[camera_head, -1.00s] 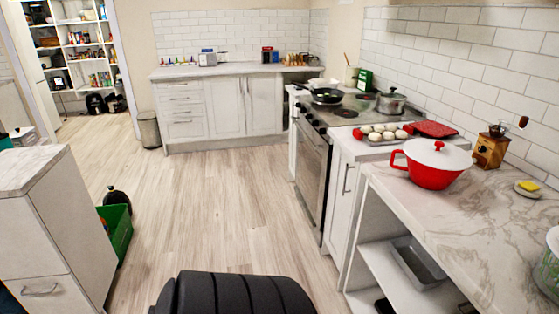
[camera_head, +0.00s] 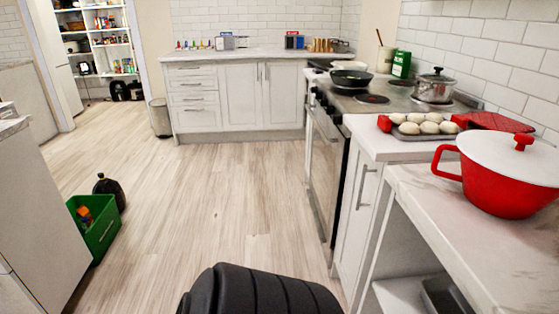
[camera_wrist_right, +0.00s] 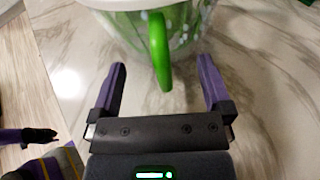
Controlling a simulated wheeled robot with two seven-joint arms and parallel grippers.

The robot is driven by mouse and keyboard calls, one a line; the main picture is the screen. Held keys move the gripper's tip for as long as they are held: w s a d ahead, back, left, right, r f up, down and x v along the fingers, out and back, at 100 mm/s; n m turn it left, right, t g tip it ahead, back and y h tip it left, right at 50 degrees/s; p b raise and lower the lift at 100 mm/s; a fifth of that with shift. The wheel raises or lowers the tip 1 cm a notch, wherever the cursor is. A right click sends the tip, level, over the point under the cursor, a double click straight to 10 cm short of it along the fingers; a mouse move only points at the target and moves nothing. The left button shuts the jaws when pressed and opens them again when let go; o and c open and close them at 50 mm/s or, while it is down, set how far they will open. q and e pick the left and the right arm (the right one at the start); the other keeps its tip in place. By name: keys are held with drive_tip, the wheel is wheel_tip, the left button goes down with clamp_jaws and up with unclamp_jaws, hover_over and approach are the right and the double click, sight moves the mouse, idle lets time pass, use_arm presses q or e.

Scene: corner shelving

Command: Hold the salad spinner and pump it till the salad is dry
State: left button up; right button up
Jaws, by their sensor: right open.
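The salad spinner (camera_wrist_right: 125,27) shows in the right wrist view at the top. It is a clear bowl with green inside, a white rim and a green handle (camera_wrist_right: 160,55); its top is cut off. It stands on the marble-look counter. My right gripper (camera_wrist_right: 162,68) is open, with its purple fingers apart on either side of the handle in the picture; I see no contact. A purple and dark part at the left edge of that view looks like my left gripper (camera_wrist_right: 38,135), but its jaws are unclear. The spinner and both grippers are outside the head view.
A red pot with a white lid (camera_head: 505,190) stands on the counter (camera_head: 440,215). Beyond it are a tray of white round items (camera_head: 425,127) and a stove with a pan (camera_head: 350,77) and a steel pot (camera_head: 434,88). A green crate (camera_head: 95,228) sits on open floor.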

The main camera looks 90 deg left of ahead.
drive_tip(key=x, duration=0.2)
drive_tip(key=b+x, duration=0.1)
drive_tip(key=x, duration=0.1)
drive_tip(key=shift+f, duration=0.25)
drive_tip(key=b+x, duration=0.1)
drive_tip(key=x, duration=0.3)
drive_tip(key=shift+b, duration=0.35)
drive_tip(key=shift+w+a, duration=0.3)
drive_tip(key=shift+a, duration=0.1)
drive_tip(key=shift+c, duration=1.2)
drive_tip(key=c, duration=0.9)
clamp_jaws()
use_arm(q)
drive_tip(key=s+f, duration=0.1)
drive_tip(key=s+d+f, duration=0.1)
drive_tip(key=shift+s+d+f+g, duration=0.1)
drive_tip(key=shift+f+g, duration=0.2)
drive_tip(key=shift+f, duration=0.1)
drive_tip(key=shift+s, duration=0.1)
